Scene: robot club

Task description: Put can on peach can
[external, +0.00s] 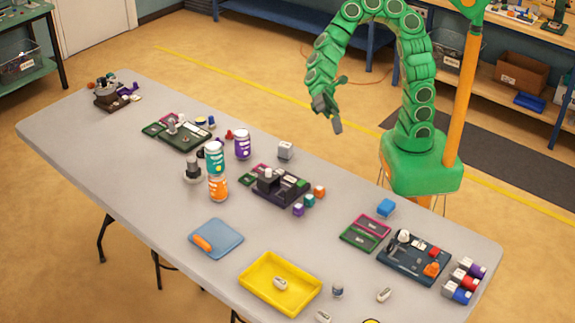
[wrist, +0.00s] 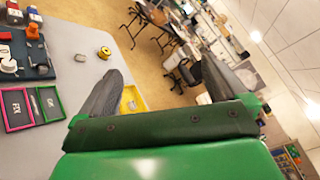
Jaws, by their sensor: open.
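An orange, peach-coloured can (external: 218,188) stands near the middle of the long grey table in the external view. A teal can with a white lid (external: 214,160) appears to stand upright on top of it, roughly lined up. A purple can with a white lid (external: 242,145) stands apart, behind and right of that pair. My gripper (external: 338,104) is raised in the air beyond the table's far edge, well to the right of the cans. In the wrist view my gripper (wrist: 163,70) has its fingers spread with nothing between them. No can is identifiable in the wrist view.
A blue mat (external: 216,238) and a yellow tray (external: 258,294) lie nearer the front. Bare table lies between them.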

